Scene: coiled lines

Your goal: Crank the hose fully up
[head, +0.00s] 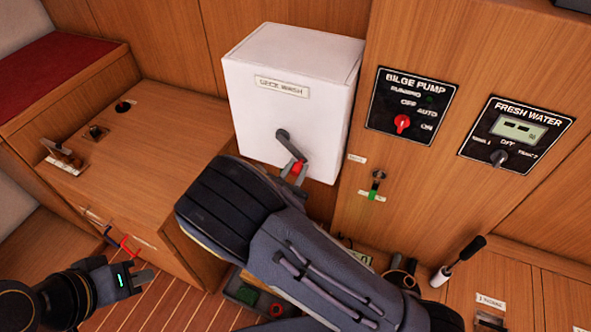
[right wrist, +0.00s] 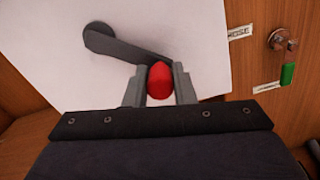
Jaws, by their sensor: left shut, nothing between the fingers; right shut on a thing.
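The white deck wash box (head: 285,110) is fixed against the wooden wall, with a "DECK WASH" label on its front. A dark grey crank arm (head: 290,145) sticks out of its front face and runs down to the right to a red knob (head: 297,168). My right gripper (right wrist: 159,82) is shut on the red knob, with a finger on each side; the crank arm (right wrist: 130,48) runs up and left from it. My left gripper (head: 140,278) is shut and empty at the lower left, well away from the box. No hose can be made out; my right arm covers the area below the box.
A key with a green tag (head: 374,190) hangs in the wall right of the box. The bilge pump panel (head: 411,105) and fresh water panel (head: 516,136) are further right. A wooden bench (head: 150,150) stands left. A black-handled lever (head: 460,260) rises at lower right.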

